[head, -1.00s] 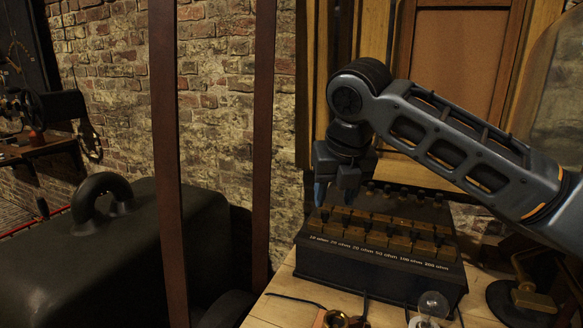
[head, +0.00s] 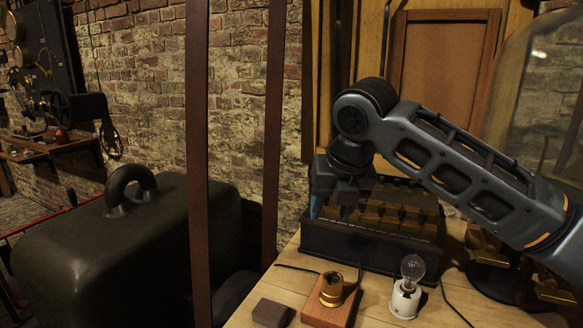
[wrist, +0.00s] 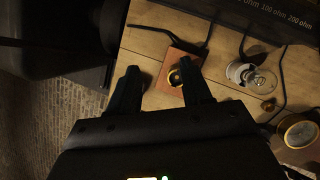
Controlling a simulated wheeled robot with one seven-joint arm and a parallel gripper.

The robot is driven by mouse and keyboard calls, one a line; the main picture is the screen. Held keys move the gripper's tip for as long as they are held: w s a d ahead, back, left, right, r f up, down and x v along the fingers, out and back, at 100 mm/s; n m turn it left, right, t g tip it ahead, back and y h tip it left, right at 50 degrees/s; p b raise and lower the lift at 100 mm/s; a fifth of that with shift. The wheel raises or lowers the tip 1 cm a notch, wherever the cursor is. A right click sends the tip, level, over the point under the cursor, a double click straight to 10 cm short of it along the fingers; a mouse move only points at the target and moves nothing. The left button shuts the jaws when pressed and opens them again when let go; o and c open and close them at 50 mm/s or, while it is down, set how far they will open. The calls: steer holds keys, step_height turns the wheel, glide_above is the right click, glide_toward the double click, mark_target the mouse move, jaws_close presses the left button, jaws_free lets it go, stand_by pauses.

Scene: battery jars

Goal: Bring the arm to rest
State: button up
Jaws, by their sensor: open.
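My gripper (head: 330,208) hangs at the end of my arm, at the left front of the black resistance box (head: 372,255) in the head view. Its blue-tipped fingers point down and stand apart, with nothing between them. In the wrist view my gripper (wrist: 160,92) also shows with its two fingers spread. Beyond the right finger is a brass socket on a wooden block (wrist: 170,72), partly covered by that finger.
A bulb in a white holder (head: 405,290) and a brass socket on a wooden block (head: 330,298) stand at the table's front. A small dark block (head: 270,313) lies to their left. A large dark tank with a handle (head: 120,240) stands left of the table (head: 245,312), behind brown uprights.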

steer(key=s+a+f+m+t+y, duration=0.1)
steer(key=s+a+f+m+y, duration=0.25)
steer(key=a, duration=0.25)
steer(key=s+a+f+m+t+y, duration=0.1)
steer(key=s+a+f+m+y, duration=0.25)
steer(key=a, duration=0.35)
steer(key=s+f+m+t+y, duration=0.2)
steer(key=s+f+m+t, duration=0.4)
steer(key=m, duration=0.5)
steer(key=s+d+f+m+t+h+p, duration=0.1)
steer(key=s+d+f+m+h, duration=0.25)
steer(key=s+d+m, duration=0.6)
steer(key=s+d+f+m+t+h+p, duration=0.1)
steer(key=s+d+f+m+h, duration=0.35)
steer(key=s, duration=0.75)
steer(key=s+d+r+m+h, duration=0.1)
steer(key=s+d+r+m, duration=0.1)
steer(key=s+d+r, duration=0.2)
steer(key=s+d+r+m+h, duration=0.1)
steer(key=s+d+r, duration=0.3)
steer(key=s+d, duration=0.5)
steer(key=s+m, duration=0.1)
steer(key=s, duration=0.3)
steer(key=shift+s+d+m, duration=0.15)
steer(key=shift+s+m, duration=0.1)
steer(key=shift+m, duration=0.05)
